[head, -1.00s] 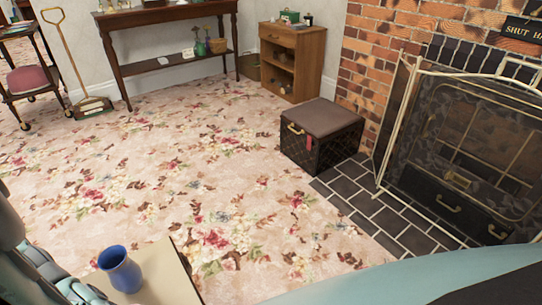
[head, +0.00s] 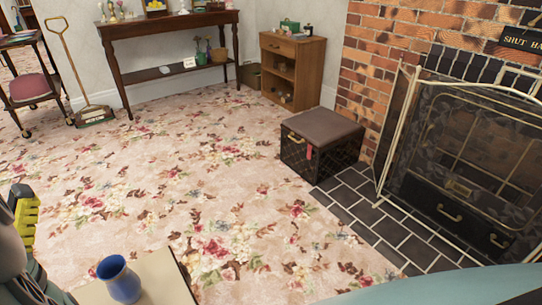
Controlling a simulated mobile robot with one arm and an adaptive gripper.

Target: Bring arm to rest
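My arm shows at the lower left edge, partly cut off by the frame. A yellow-green toothed part at its end, which looks like part of my gripper (head: 25,214), sits at the left edge above the carpet. The rest of the gripper is out of frame, so whether it is open or shut, or holds anything, cannot be seen. A blue vase (head: 121,281) stands upright on a beige flat surface (head: 165,282) at the bottom left, apart from the yellow-green part.
The flowered carpet (head: 210,190) is clear in the middle. A dark chest (head: 318,147) stands by the brick fireplace, with a metal fire screen (head: 455,150) at right. A console table (head: 175,20), a wooden cabinet (head: 292,65) and a trolley (head: 28,85) stand at the back.

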